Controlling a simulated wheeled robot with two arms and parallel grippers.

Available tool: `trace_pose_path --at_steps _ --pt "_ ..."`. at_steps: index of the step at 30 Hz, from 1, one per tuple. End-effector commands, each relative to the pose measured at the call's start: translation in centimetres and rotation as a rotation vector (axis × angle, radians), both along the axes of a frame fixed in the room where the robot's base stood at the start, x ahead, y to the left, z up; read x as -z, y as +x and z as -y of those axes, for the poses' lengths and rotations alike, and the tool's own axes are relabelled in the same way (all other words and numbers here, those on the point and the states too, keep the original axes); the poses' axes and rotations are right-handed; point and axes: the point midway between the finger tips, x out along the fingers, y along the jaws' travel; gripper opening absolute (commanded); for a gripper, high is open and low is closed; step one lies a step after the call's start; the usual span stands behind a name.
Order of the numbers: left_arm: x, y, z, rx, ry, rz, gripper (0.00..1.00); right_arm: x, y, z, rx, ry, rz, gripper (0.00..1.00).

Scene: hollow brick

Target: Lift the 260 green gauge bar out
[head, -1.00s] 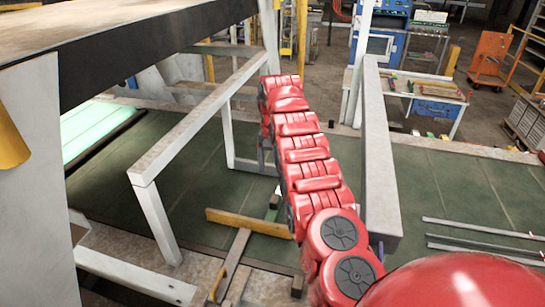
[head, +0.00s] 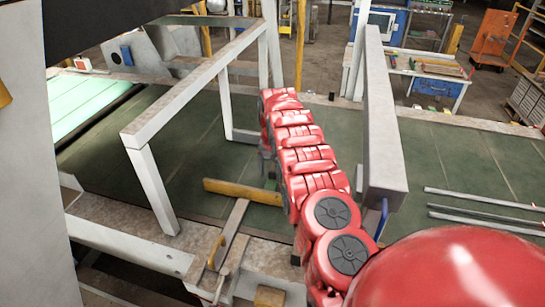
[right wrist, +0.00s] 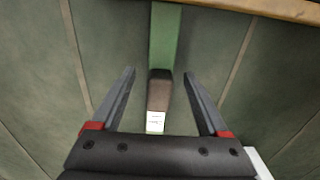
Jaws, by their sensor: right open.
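The green gauge bar (right wrist: 165,40) shows in the right wrist view, running from the top edge down to the middle. Below its green part it has a dark brown section and a white label (right wrist: 155,122). My right gripper (right wrist: 159,73) is open, with one finger on each side of the bar's dark section and a gap on both sides. I cannot tell how far above the bar the fingers are. In the head view the right gripper (head: 267,155) hangs at the far end of my red arm, mostly hidden. My left gripper is not in view.
A yellow beam (head: 243,192) lies close to the right gripper and crosses the top of the wrist view. A pale metal frame (head: 190,88) stands to the left and a grey post (head: 384,130) to the right. Long metal bars (head: 484,198) lie at the right.

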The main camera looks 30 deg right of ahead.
Motion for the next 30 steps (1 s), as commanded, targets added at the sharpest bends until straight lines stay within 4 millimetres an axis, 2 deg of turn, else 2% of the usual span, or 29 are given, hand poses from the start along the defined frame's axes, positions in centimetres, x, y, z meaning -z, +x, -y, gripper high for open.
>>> trace_pose_path --at_steps 7,18,20,30 --pt "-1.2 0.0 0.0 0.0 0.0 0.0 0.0 1.8 0.0 0.0 -0.001 0.0 0.0 0.78" --pt "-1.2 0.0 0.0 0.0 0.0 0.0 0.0 2.2 0.0 0.0 -0.001 0.0 0.003 0.78" --pt "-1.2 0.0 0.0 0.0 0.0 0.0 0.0 2.2 0.0 0.0 -0.001 0.0 0.003 0.69" --pt "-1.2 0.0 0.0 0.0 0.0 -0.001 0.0 2.2 0.0 0.0 -0.001 0.0 0.003 0.07"
